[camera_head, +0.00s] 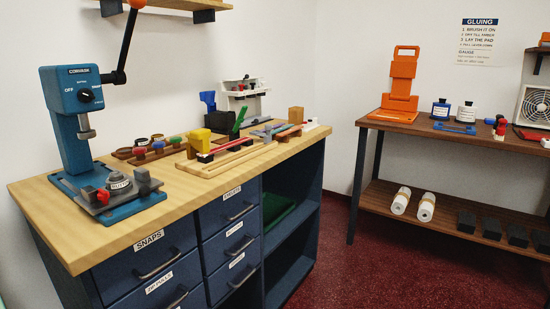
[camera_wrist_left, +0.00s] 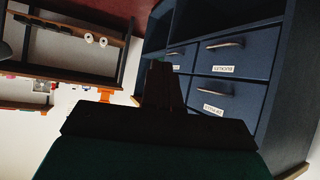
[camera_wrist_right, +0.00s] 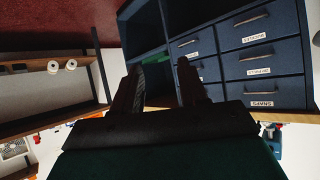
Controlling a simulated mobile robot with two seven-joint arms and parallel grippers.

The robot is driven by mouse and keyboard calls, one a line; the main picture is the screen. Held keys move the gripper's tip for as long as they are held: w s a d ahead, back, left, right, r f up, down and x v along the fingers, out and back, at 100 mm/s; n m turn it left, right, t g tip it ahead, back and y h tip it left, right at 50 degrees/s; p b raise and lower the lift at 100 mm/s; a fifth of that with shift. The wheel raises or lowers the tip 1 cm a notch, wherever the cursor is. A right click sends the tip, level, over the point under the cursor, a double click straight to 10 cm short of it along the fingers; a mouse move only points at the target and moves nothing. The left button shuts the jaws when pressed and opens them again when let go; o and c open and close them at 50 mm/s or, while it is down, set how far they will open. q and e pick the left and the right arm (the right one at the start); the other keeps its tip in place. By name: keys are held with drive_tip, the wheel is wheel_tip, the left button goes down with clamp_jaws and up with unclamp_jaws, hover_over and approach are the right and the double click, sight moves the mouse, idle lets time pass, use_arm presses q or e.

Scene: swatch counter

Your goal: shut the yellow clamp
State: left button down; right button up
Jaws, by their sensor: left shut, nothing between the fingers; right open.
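A small yellow piece (camera_head: 200,139), which looks like the yellow clamp, stands on the wooden counter (camera_head: 120,222) in the head view, beside a black block. It is too small to tell whether it is open or shut. Blue and green upright pieces (camera_head: 238,121) stand just behind it. Neither gripper shows in the head view. My left gripper (camera_wrist_left: 163,68) is shut and empty in the left wrist view, facing the drawers. My right gripper (camera_wrist_right: 158,75) is open and empty in the right wrist view, also in front of the cabinet. The yellow piece cannot be made out in either wrist view.
A blue press (camera_head: 75,115) stands at the counter's left end. Wooden strips and boards (camera_head: 225,158) lie near the yellow piece. A side table (camera_head: 440,127) at the right holds an orange stand (camera_head: 400,85) and bottles. The red floor between is clear.

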use_arm(q)
drive_tip(key=s+a+r+y+p, duration=0.1)
drive_tip(key=s+a+r+p, duration=0.1)
drive_tip(key=r+p, duration=0.9)
drive_tip(key=a+p, duration=0.1)
drive_tip(key=p, duration=0.3)
drive_tip(key=shift+a+r, duration=0.15)
drive_tip(key=shift+a, duration=0.1)
use_arm(e)
drive_tip(key=s+d+r+h, duration=0.1)
drive_tip(key=s+d+r, duration=0.1)
drive_tip(key=r, duration=0.8)
drive_tip(key=shift+d+r, duration=0.25)
drive_tip(key=shift+d, duration=0.65)
